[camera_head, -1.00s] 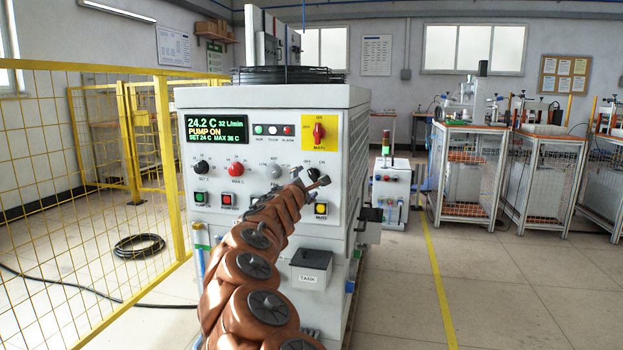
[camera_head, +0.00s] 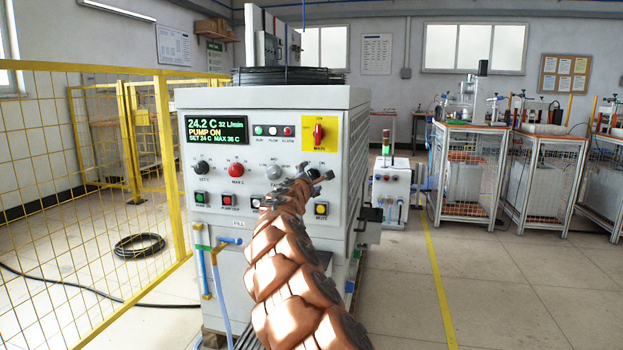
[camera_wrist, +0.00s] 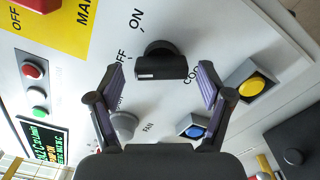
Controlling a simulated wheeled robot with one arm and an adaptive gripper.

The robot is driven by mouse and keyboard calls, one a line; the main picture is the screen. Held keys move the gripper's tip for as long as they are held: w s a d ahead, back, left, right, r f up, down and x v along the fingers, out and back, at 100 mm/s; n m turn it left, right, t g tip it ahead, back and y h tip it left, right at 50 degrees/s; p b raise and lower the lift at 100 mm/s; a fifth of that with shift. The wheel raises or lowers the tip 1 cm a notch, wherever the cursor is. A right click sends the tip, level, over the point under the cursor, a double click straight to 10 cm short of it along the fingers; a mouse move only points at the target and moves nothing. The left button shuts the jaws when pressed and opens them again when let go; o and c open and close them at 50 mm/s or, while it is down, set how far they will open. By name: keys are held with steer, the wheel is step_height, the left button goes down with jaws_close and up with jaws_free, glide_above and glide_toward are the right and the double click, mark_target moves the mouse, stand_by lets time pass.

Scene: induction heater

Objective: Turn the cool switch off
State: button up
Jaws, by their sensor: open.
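The cool switch is a black rotary knob (camera_wrist: 160,62) on the white panel, with OFF and ON printed beside it and a partly covered COOL label. In the wrist view my gripper (camera_wrist: 158,72) is open, with one finger on each side of the knob and a visible gap to each. I cannot tell how near the fingertips are to the panel. In the head view my gripper (camera_head: 323,178) is at the knob's place at the panel's right side and mostly hides it. Which mark the knob points to is unclear.
A yellow button (camera_wrist: 251,86) and a blue button (camera_wrist: 193,128) lie close to the fingers. The red main switch (camera_head: 319,132) sits above.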

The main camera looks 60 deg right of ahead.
steer(key=shift+w+d+f, duration=0.1)
steer(key=shift+w+d, duration=0.05)
steer(key=shift+d, duration=0.2)
steer(key=shift+c, duration=0.2)
steer(key=c, duration=1.1)
steer(key=shift+f+m+b, duration=0.2)
steer(key=shift+m+b, duration=0.3)
steer(key=shift+b, duration=0.4)
steer(key=shift+m+b, duration=0.7)
steer(key=shift+b, duration=0.3)
steer(key=shift+d+r+m+b, duration=0.1)
steer(key=shift+r+m+b, duration=0.15)
steer(key=shift+m+b, duration=0.65)
